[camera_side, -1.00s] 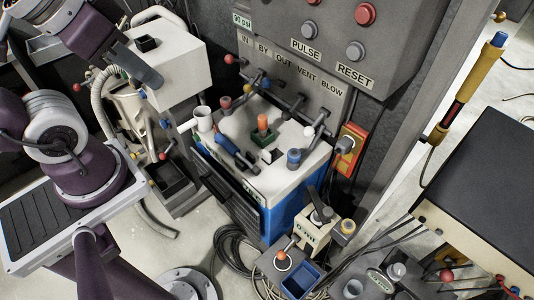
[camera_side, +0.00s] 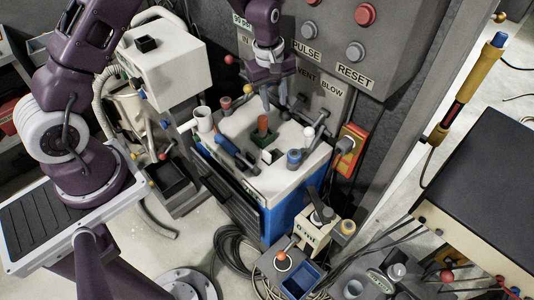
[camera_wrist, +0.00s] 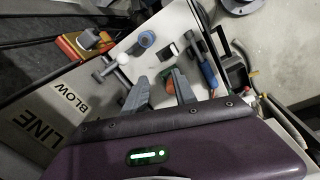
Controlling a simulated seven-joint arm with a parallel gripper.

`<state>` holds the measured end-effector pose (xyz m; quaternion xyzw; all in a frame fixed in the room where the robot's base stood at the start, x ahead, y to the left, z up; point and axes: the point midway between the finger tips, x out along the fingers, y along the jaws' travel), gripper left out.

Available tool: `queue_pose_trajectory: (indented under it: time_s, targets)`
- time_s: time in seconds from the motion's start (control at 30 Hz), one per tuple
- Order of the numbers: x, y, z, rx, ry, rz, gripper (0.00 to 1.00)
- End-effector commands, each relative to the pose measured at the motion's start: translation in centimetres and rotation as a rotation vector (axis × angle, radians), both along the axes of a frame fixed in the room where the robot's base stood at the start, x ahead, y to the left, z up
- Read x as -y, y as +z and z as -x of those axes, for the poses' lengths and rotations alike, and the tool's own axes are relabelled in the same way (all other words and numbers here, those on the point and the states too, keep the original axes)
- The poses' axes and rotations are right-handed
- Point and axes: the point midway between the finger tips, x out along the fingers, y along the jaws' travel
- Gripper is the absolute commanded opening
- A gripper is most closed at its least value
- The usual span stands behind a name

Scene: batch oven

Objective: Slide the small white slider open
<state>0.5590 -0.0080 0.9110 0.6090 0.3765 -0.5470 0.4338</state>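My gripper (camera_side: 274,97) points down above the back part of the white oven top (camera_side: 240,125), in front of the labelled panel. Its two fingers are apart with nothing between them; they also show in the wrist view (camera_wrist: 160,77). A small white ball knob (camera_side: 309,131) sits on a dark rod to the right of the fingers. The knob also shows in the wrist view (camera_wrist: 124,60), beyond and left of the fingertips. I cannot tell whether this is the slider. An orange handle (camera_side: 263,123) stands in a green socket just below the fingers.
Dark rods with knobs line the back edge under the grey control box (camera_side: 400,40). An orange switch box (camera_side: 350,145) is to the right.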

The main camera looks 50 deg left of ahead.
Motion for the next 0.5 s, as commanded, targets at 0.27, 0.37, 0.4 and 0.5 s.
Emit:
queue_pose_trajectory:
  time_s: [0.27, 0.37, 0.4, 0.5]
  targets:
    - [-1.7, -16.0, 0.6, -0.112, 0.327, 0.005, 0.33]
    - [-1.8, -17.6, 0.9, -0.121, 0.351, 0.004, 0.33]
    - [-1.8, -18.2, 0.9, -0.12, 0.353, 0.005, 0.33]
    - [-1.8, -20.2, 1.0, -0.121, 0.351, 0.005, 0.33]
